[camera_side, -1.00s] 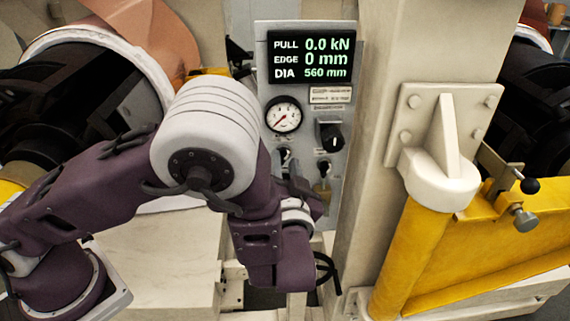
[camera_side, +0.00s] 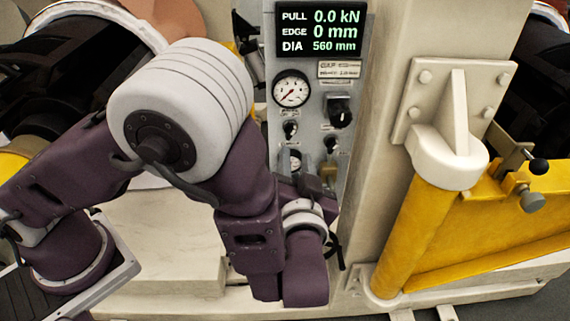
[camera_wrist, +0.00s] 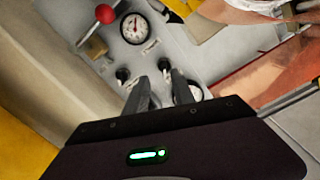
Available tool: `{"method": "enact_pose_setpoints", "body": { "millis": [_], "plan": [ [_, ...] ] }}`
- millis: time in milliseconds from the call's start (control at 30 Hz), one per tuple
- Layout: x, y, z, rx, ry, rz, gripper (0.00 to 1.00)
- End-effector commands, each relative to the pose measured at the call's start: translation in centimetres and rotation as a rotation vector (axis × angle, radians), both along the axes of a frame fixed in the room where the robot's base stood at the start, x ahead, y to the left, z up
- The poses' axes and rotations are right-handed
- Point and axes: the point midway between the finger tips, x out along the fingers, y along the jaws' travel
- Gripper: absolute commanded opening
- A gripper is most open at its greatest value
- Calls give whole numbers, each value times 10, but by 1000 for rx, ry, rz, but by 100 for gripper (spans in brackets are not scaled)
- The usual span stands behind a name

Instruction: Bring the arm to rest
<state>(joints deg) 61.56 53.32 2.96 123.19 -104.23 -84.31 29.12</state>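My arm is bent in front of a grey control panel (camera_side: 357,103), its wrist low beside the panel's lower part. My gripper's fingers are hidden in the side view. In the wrist view my gripper (camera_wrist: 158,80) shows two dark fingers with a gap between them and nothing held. The fingers point toward the panel's lower knobs and a small gauge; I cannot tell whether they touch. The display (camera_side: 318,30) reads PULL 0.0 kN, EDGE 0 mm, DIA 560 mm.
A cream column with a bracket (camera_side: 450,130) and a yellow gate (camera_side: 470,235) stands right of the panel. Copper foil (camera_side: 165,18) and a dark roll (camera_side: 75,75) are at the upper left. The wrist view shows a red ball-ended lever (camera_wrist: 105,14) beside a gauge (camera_wrist: 134,28).

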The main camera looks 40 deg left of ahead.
Motion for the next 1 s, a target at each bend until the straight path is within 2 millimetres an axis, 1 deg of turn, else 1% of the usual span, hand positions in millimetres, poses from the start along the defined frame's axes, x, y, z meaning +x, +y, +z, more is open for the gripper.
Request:
{"method": "enact_pose_setpoints", "body": {
  "millis": [67,100,133,167,200,267,300,333,367,400,433,467,500,567,600,700,800,833,900,1000],
  "plan": [
    [13,5,9,-297,-59,-4,30],
    [20,5,16,-516,-106,-5,30],
    [24,3,25,-692,-146,-3,30],
    [28,-1,34,-845,-170,-10,30],
    [36,-11,48,-981,-141,-60,30],
    [44,-26,76,-1112,-55,-176,30],
    [41,-33,99,-1179,4,-267,30],
    [34,-36,117,-1213,56,-342,30],
    [22,-38,134,-1229,112,-418,30],
    [0,-35,152,-1220,192,-509,30],
    [-20,-30,161,-1194,255,-568,30],
    [-42,-22,165,-1155,319,-611,30],
    [-73,-7,166,-1087,403,-644,30],
    [-118,21,156,-976,522,-641,30],
    [-143,39,147,-912,587,-616,30],
    [-190,77,128,-801,698,-530,30],
    [-215,98,118,-747,757,-465,30],
    [-219,102,116,-737,765,-454,30],
    [-223,105,115,-729,777,-443,30],
    [-223,105,115,-729,777,-443,30]
  ]
}}
